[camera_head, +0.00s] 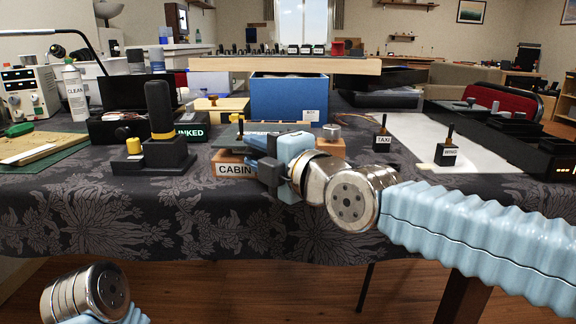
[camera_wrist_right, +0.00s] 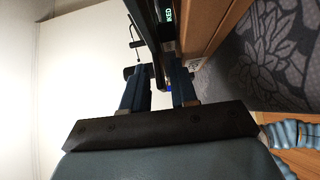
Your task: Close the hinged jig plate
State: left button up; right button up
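The jig stands near the table's front edge in the head view, with a wooden base (camera_head: 232,164) labelled CABIN and a dark grey plate (camera_head: 227,136) above it. The plate's far side is partly hidden by my right gripper (camera_head: 262,168), which is at the jig's front right. In the right wrist view, a dark plate edge (camera_wrist_right: 148,28) runs beside the wooden block (camera_wrist_right: 205,28). My right gripper's fingers (camera_wrist_right: 158,88) are apart around the edge's near end; contact is unclear. My left wrist shows low at the left of the head view, its fingers out of sight.
A black stand with a lever (camera_head: 160,110) is left of the jig. A silver knob (camera_head: 331,132) and a small TAXI switch (camera_head: 382,140) are to its right. A blue box (camera_head: 289,100) under a wooden shelf stands behind. The patterned cloth in front is clear.

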jog(key=b+v, duration=0.2)
jog(key=shift+s+d+f+b, duration=0.1)
jog(key=shift+s+f+b, duration=0.15)
jog(key=shift+b, duration=0.15)
jog(key=v, duration=1.1)
jog(key=shift+r+p, duration=0.2)
jog(key=shift+p, duration=0.25)
jog(key=shift+w, duration=0.1)
